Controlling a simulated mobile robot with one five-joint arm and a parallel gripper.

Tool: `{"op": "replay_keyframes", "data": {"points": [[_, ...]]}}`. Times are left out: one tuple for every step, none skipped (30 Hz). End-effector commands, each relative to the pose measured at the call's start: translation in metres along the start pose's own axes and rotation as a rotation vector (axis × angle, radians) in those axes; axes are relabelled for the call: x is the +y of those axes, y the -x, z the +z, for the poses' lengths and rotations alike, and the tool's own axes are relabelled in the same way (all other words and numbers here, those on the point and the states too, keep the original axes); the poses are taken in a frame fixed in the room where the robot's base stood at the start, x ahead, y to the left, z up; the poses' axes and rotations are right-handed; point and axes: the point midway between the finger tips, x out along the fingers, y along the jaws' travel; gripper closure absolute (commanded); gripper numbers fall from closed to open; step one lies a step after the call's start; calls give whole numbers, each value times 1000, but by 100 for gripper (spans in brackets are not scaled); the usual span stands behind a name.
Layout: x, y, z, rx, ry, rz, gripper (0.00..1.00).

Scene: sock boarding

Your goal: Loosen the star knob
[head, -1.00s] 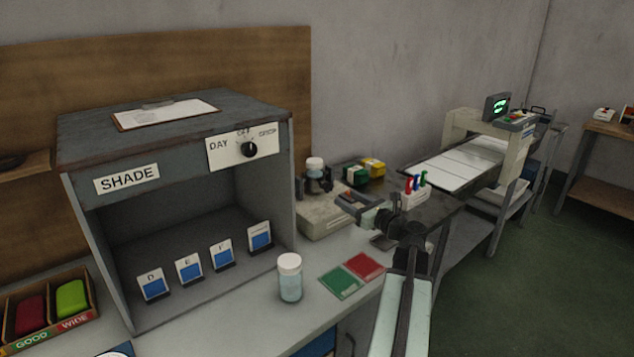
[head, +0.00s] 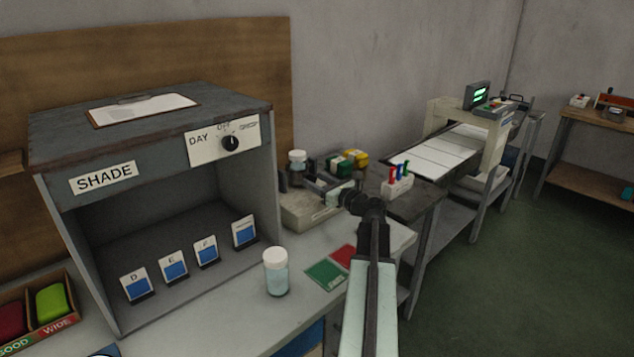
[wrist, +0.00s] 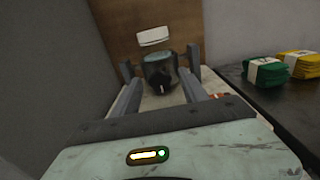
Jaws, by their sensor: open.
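A dark knob-like piece (wrist: 164,86) shows in the wrist view on the front of a dark round holder (wrist: 158,66); its star shape is too small and dark to make out. In the head view the white-capped jar (head: 297,157) stands at the back of a pale bench device (head: 303,213), and the knob is not clear there. My gripper (wrist: 160,72) is open and empty, its fingers on either side of the holder in the picture. It also shows in the head view (head: 325,184), over the device; contact cannot be told.
Green and yellow packs (wrist: 268,73) lie on a dark surface to the right in the wrist view. The shade box (head: 150,190) stands left. A loose white-capped jar (head: 276,272) and red and green cards (head: 330,268) are on the bench front. A marker rack (head: 398,186) stands right.

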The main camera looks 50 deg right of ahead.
Motion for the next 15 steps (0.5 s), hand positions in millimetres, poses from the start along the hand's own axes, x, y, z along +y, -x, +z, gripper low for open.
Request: {"op": "replay_keyframes", "data": {"points": [[0, 0, 0, 0, 0, 0, 49], [0, 0, 0, 0, 0, 0, 57], [0, 0, 0, 0, 0, 0, 68], [0, 0, 0, 0, 0, 0, 76], [0, 0, 0, 0, 0, 0, 85], [0, 0, 0, 0, 0, 0, 96], [0, 0, 0, 0, 0, 0, 100], [0, 0, 0, 0, 0, 0, 100], [-3, -2, 0, 0, 0, 1, 100], [-2, -1, 0, 0, 1, 1, 100], [-1, -1, 0, 0, 2, 1, 100], [0, -1, 0, 0, 5, 0, 100], [0, -1, 0, 0, 9, 0, 100], [0, -1, 0, 0, 14, 0, 100], [0, -1, 0, 0, 22, 0, 100]]}}
